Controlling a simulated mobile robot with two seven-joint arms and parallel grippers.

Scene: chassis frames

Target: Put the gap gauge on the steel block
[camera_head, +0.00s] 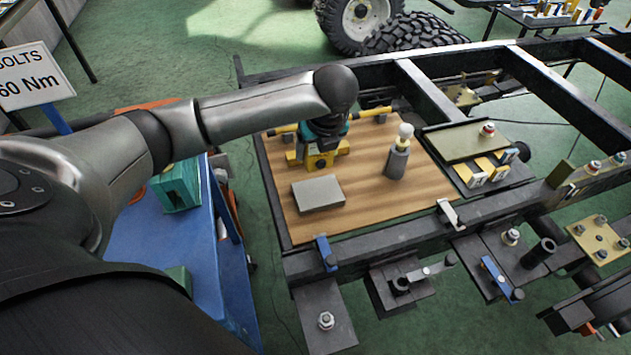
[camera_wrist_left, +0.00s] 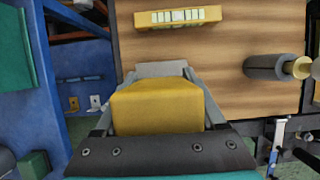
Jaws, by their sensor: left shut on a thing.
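The gap gauge (camera_wrist_left: 157,107) is a yellow block between the two grey fingers of my left gripper (camera_head: 321,158). The gripper is shut on it and points down over the wooden board. The gauge also shows as yellow under the teal gripper body in the head view (camera_head: 318,163). The steel block (camera_head: 318,193) is a flat grey slab on the board, just in front of the gripper. In the left wrist view a grey edge of it (camera_wrist_left: 160,68) shows beyond the gauge; the rest is hidden. The gauge appears above the block; I cannot tell the gap. My right gripper is out of view.
A yellow piece with a white and green strip (camera_wrist_left: 178,17) lies beyond the block. A grey cylinder with a pale knob (camera_head: 396,163) stands to the right. Blue (camera_head: 325,253) and white (camera_head: 450,213) clamps sit along the frame edge. The board's front right is clear.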

